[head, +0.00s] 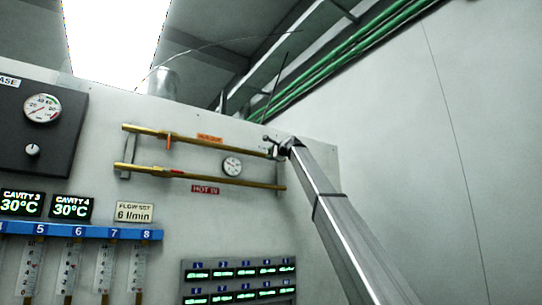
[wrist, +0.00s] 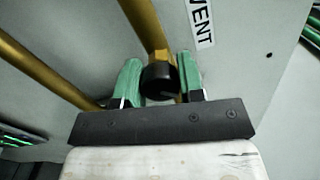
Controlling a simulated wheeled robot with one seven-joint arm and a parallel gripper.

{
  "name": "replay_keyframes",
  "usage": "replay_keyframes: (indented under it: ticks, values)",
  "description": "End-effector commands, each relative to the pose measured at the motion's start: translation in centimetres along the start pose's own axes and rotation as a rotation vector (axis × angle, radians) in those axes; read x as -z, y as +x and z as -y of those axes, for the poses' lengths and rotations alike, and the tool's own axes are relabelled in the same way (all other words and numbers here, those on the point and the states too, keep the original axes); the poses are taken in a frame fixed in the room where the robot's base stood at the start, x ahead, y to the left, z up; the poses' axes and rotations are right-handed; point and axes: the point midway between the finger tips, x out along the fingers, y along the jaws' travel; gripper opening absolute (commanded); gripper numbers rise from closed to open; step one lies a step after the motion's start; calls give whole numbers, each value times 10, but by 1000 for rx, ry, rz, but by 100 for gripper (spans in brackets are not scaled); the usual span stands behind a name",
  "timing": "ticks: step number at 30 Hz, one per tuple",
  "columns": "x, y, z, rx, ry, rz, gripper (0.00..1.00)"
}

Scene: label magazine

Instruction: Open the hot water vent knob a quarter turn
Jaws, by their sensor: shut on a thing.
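The black vent knob (wrist: 158,78) sits at the end of a brass pipe in the wrist view, beside a white label reading VENT (wrist: 201,22). My gripper (wrist: 159,66) has one green finger on each side of the knob and is shut on it. In the head view my gripper (head: 275,149) is at the right end of the upper brass pipe (head: 190,139). The knob is too small there to make out its angle.
A lower brass pipe (head: 225,180) with a red HOT IN label (head: 205,189) runs below. A round gauge (head: 232,166) sits between the pipes. A panel of green displays (head: 238,280) is lower on the wall. Bare wall lies to the right.

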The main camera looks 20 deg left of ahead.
Motion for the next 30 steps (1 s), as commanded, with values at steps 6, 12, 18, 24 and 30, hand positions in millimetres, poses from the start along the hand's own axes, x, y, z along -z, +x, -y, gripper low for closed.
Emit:
replay_keyframes:
  ticks: [6, 12, 18, 24, 30]
  values:
    - [0, 0, 0, 11, 206, -6, 12]
    - [0, 0, 0, 21, 387, -11, 12]
    - [0, 0, 0, 29, 538, -16, 12]
    - [1, 0, -1, 34, 644, -19, 12]
    - [1, 0, -1, 36, 703, -21, 12]
